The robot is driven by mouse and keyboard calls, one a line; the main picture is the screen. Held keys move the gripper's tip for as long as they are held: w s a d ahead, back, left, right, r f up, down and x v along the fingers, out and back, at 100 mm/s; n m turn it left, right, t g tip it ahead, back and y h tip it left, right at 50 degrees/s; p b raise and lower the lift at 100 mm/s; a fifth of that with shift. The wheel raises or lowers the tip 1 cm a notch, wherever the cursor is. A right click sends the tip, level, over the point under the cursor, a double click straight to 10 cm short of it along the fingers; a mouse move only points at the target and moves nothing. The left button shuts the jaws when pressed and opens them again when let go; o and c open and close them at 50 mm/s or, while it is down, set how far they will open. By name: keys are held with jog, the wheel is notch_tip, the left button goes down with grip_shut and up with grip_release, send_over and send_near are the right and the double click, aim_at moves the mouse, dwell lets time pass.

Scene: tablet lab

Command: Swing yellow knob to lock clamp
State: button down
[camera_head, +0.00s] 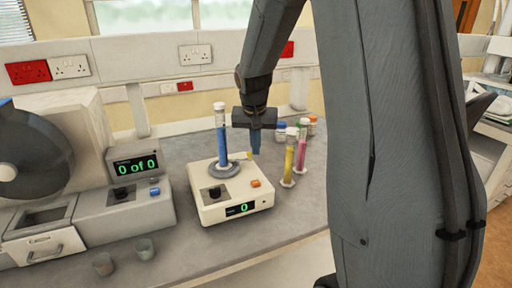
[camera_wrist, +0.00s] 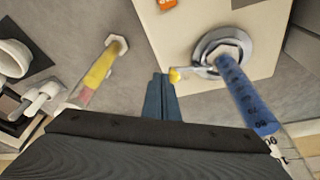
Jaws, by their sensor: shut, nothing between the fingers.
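The yellow knob (camera_wrist: 175,75) sits at the end of a short metal lever on the clamp (camera_wrist: 222,50), a grey ring at the foot of a blue cylinder (camera_wrist: 243,92). In the head view the knob (camera_head: 249,155) shows just right of the blue cylinder (camera_head: 221,130), above the cream machine (camera_head: 232,192). My gripper (camera_wrist: 161,78) has its blue fingers together, with nothing between them. The fingertips are close to the knob, on its left in the wrist view; I cannot tell whether they touch it. In the head view my gripper (camera_head: 256,152) points down beside the knob.
A yellow cylinder (camera_head: 289,165) and a pink cylinder (camera_head: 301,150) stand just right of my gripper. Small bottles (camera_head: 281,132) stand behind. A grey machine with a display (camera_head: 135,165) is at the left. Two small cups (camera_head: 145,249) stand at the front left.

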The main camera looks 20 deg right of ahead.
jog(key=shift+a, duration=0.2)
jog(key=shift+w+a+r, duration=0.1)
jog(key=shift+a, duration=0.4)
jog(key=shift+w+d, duration=0.1)
jog(key=shift+d, duration=0.1)
jog(key=shift+s+r, duration=0.2)
jog(key=shift+s, duration=0.25)
jog(key=s+d+r+b, duration=0.1)
jog(key=s+r, duration=0.5)
jog(key=r, duration=0.3)
jog(key=shift+s+d+r, duration=0.2)
jog(key=shift+s+r, duration=0.05)
jog(key=shift+r, duration=0.15)
